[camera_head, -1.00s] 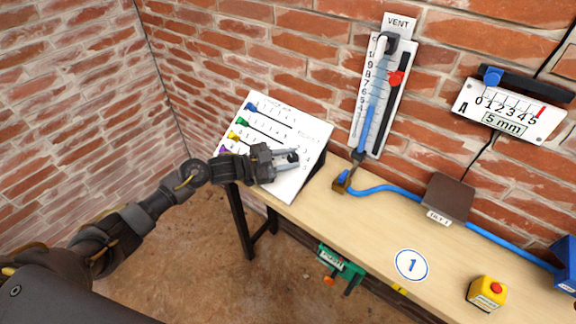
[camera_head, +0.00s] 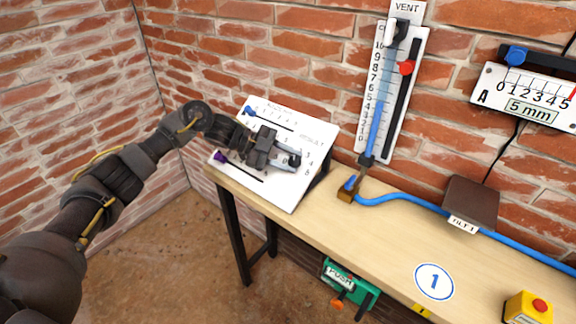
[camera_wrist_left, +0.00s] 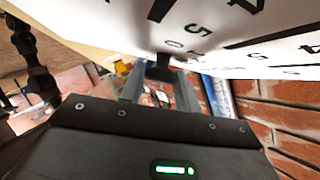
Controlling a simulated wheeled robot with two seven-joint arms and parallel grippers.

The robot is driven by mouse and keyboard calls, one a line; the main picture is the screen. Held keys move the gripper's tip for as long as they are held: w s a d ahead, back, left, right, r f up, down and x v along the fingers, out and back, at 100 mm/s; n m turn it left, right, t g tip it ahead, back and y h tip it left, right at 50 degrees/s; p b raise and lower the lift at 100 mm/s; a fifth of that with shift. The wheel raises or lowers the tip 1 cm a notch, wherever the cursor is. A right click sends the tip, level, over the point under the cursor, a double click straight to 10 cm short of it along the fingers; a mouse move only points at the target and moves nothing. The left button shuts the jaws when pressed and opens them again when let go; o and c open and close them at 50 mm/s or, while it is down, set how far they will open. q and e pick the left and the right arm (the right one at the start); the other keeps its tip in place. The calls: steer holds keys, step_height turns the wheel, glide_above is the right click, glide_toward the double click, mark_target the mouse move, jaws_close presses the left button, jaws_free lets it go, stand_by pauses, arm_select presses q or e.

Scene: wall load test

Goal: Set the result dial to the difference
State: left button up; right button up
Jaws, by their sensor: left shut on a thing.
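The white result board (camera_head: 272,192) leans at the left end of the bench, with coloured sliders on its left part and a dial with numbers on its right part. My left gripper (camera_head: 290,162) is at the board's right part, shut on the dark dial knob (camera_head: 295,160). In the left wrist view the two fingers (camera_wrist_left: 160,85) close around the dark knob (camera_wrist_left: 163,68) below the board face (camera_wrist_left: 235,35). The pointer's exact setting is hidden by the gripper. My right gripper is not in view.
A vent gauge (camera_head: 377,100) with a blue column and red slider hangs on the brick wall. A blue hose (camera_head: 405,199) runs along the bench (camera_head: 330,225) to a brown box (camera_head: 470,203). A yellow button box (camera_head: 528,308) sits at the right.

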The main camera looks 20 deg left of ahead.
arm_select(q)
steer(key=shift+r, duration=0.1)
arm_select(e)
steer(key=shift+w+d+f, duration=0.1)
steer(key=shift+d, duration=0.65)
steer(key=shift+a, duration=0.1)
arm_select(q)
steer(key=o, duration=0.7)
steer(key=shift+o, duration=1.3)
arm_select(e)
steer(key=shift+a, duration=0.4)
arm_select(q)
steer(key=shift+a, duration=0.15)
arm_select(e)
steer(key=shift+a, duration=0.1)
